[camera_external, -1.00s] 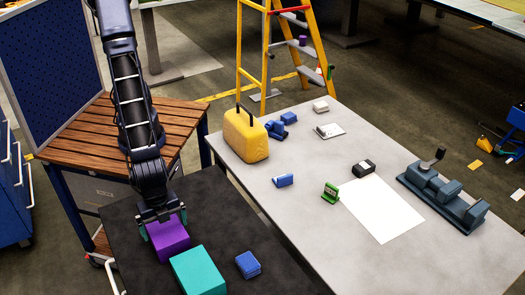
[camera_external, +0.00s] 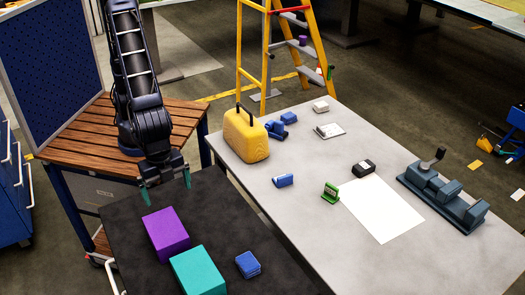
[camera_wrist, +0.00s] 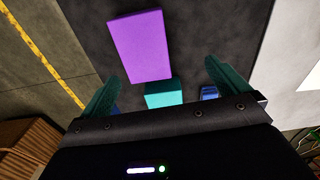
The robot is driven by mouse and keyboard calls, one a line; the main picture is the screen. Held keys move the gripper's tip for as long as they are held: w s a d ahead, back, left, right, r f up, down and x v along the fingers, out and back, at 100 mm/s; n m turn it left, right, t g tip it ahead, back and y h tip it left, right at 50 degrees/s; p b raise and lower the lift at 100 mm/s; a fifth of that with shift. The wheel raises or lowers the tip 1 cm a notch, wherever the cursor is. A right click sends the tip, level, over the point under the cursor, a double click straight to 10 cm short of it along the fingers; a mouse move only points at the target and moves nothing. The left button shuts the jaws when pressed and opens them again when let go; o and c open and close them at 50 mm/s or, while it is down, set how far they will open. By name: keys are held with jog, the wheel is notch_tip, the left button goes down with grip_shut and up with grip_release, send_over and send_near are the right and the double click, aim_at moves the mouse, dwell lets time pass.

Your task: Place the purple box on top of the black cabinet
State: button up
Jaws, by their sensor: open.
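The purple box (camera_external: 166,234) rests on the black cabinet top (camera_external: 120,218), toward its left side, touching or very near a teal box (camera_external: 199,270). My gripper (camera_external: 166,190) is open and empty, above and behind the purple box, with clear space between them. In the wrist view the purple box (camera_wrist: 141,46) lies beyond the open fingers of my gripper (camera_wrist: 160,85), and nothing is between the fingertips. The teal box (camera_wrist: 163,93) also shows there, partly hidden by the gripper body.
A small blue box (camera_external: 247,264) sits right of the teal box. A grey table (camera_external: 330,240) adjoins on the right, with a yellow case (camera_external: 246,136), small items and a dark vise-like tool (camera_external: 440,196). A wooden bench (camera_external: 90,150) stands behind left.

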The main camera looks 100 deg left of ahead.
jog(key=w+a+r+n+t, duration=0.1)
jog(key=a+r, duration=0.3)
jog(key=a, duration=0.4)
jog(key=a+r+n, duration=0.2)
jog(key=a+r, duration=0.2)
jog(key=a, duration=0.3)
jog(key=w+a+r+n+t, duration=0.1)
jog(key=a+r, duration=0.3)
jog(key=a, duration=0.4)
jog(key=s+a+r+n+t, duration=0.1)
jog(key=s+a+r+n, duration=0.1)
jog(key=s+a, duration=0.4)
jog(key=s+a+r+n+t, duration=0.1)
jog(key=s+a+r+n, duration=0.1)
jog(key=s+a, duration=0.5)
jog(key=a, duration=0.6)
jog(key=shift+a+r, duration=0.2)
jog(key=shift+r, duration=0.2)
